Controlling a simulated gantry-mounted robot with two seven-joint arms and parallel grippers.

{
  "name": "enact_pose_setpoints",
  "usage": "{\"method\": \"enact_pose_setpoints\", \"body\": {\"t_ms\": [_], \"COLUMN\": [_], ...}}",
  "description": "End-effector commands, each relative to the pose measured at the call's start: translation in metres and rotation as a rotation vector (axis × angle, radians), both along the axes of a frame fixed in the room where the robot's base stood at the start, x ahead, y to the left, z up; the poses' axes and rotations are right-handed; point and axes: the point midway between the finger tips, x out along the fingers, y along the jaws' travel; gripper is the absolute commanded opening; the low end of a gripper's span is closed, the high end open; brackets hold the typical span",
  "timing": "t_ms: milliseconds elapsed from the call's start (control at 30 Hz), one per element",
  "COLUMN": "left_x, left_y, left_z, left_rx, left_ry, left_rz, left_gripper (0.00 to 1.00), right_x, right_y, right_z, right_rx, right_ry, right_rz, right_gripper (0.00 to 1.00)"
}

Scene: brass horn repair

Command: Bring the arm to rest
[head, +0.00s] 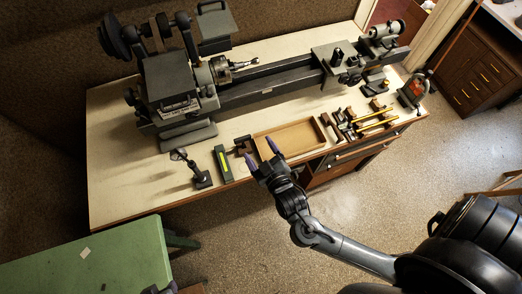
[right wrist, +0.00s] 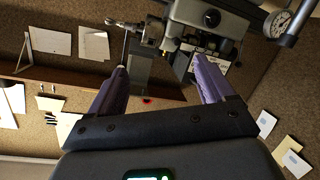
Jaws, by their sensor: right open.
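My right gripper (head: 262,154) is in the head view, at the front edge of the workbench just in front of the wooden tray (head: 290,140). Its two purple fingers are apart. In the right wrist view the open purple fingers (right wrist: 162,88) have nothing between them, and part of the lathe shows beyond. My right arm (head: 345,250) reaches in from the lower right of the head view.
A lathe (head: 270,82) stands along the back of the bench (head: 115,180). A green level-like tool (head: 222,164), a small dark stand (head: 200,178) and brass rods (head: 375,122) lie near the front edge. A green table (head: 95,260) is at lower left. The floor (head: 240,240) between is open.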

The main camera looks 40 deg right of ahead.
Motion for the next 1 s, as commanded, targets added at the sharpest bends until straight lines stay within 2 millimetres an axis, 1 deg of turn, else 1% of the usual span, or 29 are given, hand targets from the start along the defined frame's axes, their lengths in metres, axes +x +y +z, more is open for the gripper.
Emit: {"method": "enact_pose_setpoints", "body": {"t_ms": [233,367,433,467,500,533,600,667,767,867,900,1000], "left_x": [0.000,0.000,0.000,0.000,0.000,0.000,0.000,0.001,0.001,0.001,0.001,0.001], "left_y": [0.000,0.000,0.000,0.000,0.000,0.000,0.000,0.000,0.000,0.000,0.000,0.000], "left_z": [0.001,0.010,0.021,0.027,0.036,0.043,0.055,0.064,0.074,0.080,0.082,0.082], "left_rx": [0.000,0.000,0.000,0.000,0.000,0.000,0.000,-0.001,-0.001,-0.001,-0.001,0.000], "left_ry": [0.000,0.001,0.001,0.001,0.001,0.001,-0.001,-0.004,-0.004,-0.004,-0.004,-0.003], "left_rz": [0.000,0.000,0.000,0.000,0.000,0.000,0.000,0.000,0.000,0.000,0.000,0.000], "left_gripper": [0.38,0.38,0.38,0.38,0.38,0.38,0.38,0.38,0.38,0.38,0.38,0.38], "right_x": [0.000,-0.005,-0.010,-0.012,-0.013,-0.015,-0.018,-0.023,-0.037,-0.058,-0.067,-0.092], "right_y": [0.000,-0.001,-0.008,-0.013,-0.018,-0.021,-0.022,-0.020,-0.014,-0.007,-0.005,-0.003], "right_z": [0.001,0.006,0.014,0.022,0.037,0.047,0.061,0.067,0.075,0.079,0.080,0.078], "right_rx": [0.000,0.000,-0.001,0.000,0.004,0.012,0.060,0.108,0.185,0.245,0.263,0.290], "right_ry": [0.000,0.012,0.021,0.019,0.012,0.023,0.092,0.165,0.309,0.470,0.535,0.687], "right_rz": [0.000,-0.002,-0.018,-0.026,-0.028,-0.024,0.009,0.037,0.082,0.112,0.117,0.115], "right_gripper": [0.82,0.82,0.82,0.82,0.82,0.82,0.82,0.82,0.82,0.82,0.82,0.82]}}
